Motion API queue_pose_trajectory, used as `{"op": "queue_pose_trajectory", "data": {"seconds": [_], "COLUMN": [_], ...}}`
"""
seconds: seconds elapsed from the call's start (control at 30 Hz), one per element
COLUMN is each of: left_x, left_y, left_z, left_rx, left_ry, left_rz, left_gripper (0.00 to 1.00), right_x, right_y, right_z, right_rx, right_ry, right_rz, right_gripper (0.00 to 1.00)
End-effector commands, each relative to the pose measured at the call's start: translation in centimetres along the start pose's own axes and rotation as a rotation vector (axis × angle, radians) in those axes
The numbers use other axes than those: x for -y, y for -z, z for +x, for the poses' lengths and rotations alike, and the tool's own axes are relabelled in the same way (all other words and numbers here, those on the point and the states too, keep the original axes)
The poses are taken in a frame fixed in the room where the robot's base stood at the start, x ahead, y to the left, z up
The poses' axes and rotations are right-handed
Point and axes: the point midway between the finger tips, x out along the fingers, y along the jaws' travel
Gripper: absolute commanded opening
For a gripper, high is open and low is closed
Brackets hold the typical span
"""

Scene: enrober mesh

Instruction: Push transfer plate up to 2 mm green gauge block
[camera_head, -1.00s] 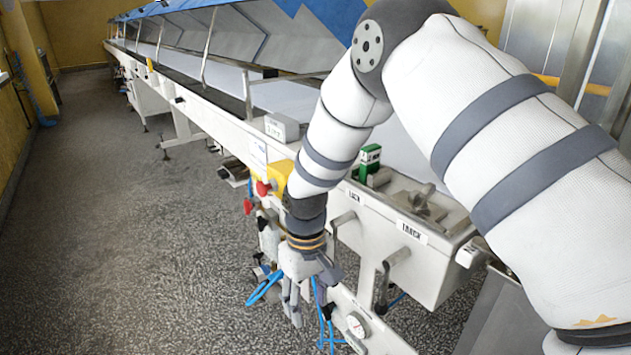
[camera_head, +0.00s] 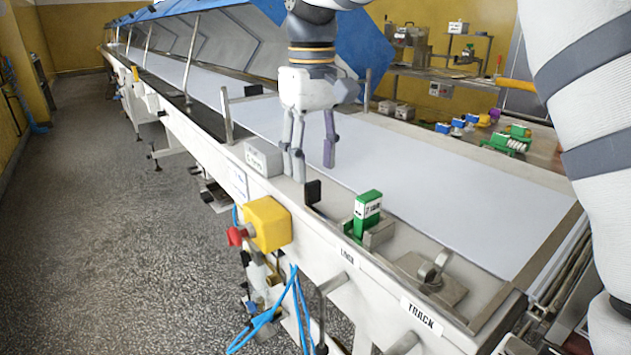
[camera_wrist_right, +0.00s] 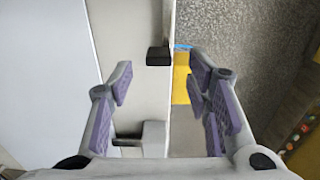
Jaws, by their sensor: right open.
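The green gauge block (camera_head: 367,212), with a white label, stands upright in a grey holder on the near rail of the machine. My right gripper (camera_head: 312,167) is open and empty, pointing down over the near rail, to the left of the gauge block. A small black block (camera_head: 313,191) stands on the rail between the gripper and the gauge block. In the right wrist view the black block (camera_wrist_right: 158,56) is ahead of the spread fingers (camera_wrist_right: 161,84), apart from them. I cannot tell for certain which part is the transfer plate. My left gripper is not in view.
A grey labelled box (camera_head: 264,158) sits on the rail left of the gripper. A yellow box with a red knob (camera_head: 267,222) is on the machine's front. A metal clamp (camera_head: 432,273) lies right of the gauge block. The white belt (camera_head: 420,185) is clear.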

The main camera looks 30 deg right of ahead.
Motion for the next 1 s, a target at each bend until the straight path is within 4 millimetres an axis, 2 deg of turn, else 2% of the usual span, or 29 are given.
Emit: {"op": "queue_pose_trajectory", "data": {"seconds": [0.1, 0.23, 0.57, 0.77, 1.0], "left_x": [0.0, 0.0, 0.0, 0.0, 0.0], "left_y": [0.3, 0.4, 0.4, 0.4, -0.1], "left_z": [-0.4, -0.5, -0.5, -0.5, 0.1], "left_rx": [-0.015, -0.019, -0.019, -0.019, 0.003], "left_ry": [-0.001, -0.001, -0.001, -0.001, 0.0], "left_rz": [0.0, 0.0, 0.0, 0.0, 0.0], "left_gripper": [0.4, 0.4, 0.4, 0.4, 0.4], "right_x": [0.0, 0.0, 0.0, 0.0, -0.1], "right_y": [-0.1, -0.1, 0.0, 0.0, 0.8], "right_z": [2.4, 4.3, 5.0, 5.0, 5.4], "right_rx": [0.0, 0.0, 0.0, 0.0, 0.005], "right_ry": [0.0, 0.0, 0.0, 0.0, -0.001], "right_rz": [-0.001, 0.0, 0.0, 0.0, 0.0], "right_gripper": [0.45, 0.45, 0.45, 0.0, 0.0]}}
